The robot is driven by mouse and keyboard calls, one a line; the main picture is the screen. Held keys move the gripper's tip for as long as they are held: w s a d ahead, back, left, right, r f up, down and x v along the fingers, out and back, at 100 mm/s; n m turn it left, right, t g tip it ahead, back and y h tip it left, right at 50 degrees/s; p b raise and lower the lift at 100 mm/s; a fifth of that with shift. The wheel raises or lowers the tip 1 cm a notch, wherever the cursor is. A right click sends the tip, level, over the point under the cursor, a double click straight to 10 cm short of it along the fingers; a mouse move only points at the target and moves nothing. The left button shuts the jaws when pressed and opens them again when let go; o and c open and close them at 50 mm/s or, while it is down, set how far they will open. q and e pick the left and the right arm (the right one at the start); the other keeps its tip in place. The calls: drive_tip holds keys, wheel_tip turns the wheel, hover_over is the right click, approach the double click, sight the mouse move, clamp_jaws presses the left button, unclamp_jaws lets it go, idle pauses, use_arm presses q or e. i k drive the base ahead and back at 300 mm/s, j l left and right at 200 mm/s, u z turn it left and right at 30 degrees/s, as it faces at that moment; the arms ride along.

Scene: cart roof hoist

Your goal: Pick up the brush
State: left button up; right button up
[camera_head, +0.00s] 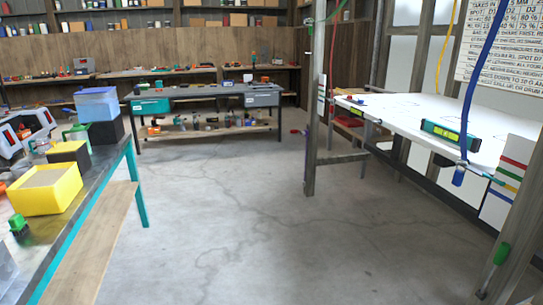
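I cannot pick out a brush with certainty in the head view. A small green item with a dark base (19,226) sits on the left workbench (68,242) in front of a yellow bin; it is too small to tell what it is. A green-handled item (502,254) is at the wooden post on the lower right; whether it is a brush I cannot tell. Neither of my grippers is in view.
The left bench also carries the yellow bin (47,190), a blue container (97,103) and dark boxes. A white-topped table (415,118) with a green level (447,133) stands right. A grey workbench (205,92) stands behind. The concrete floor (235,210) between is clear.

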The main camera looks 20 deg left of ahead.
sight(19, 226)
drive_tip(key=i+j+u, duration=0.1)
drive_tip(key=i+u, duration=1.2)
drive_tip(key=i+l+u, duration=0.1)
drive_tip(key=i+u, duration=0.15)
drive_tip(key=u, duration=0.15)
drive_tip(key=i+l+u, duration=0.25)
drive_tip(key=u, duration=0.15)
drive_tip(key=i+l+u, duration=0.4)
drive_tip(key=k+j, duration=0.05)
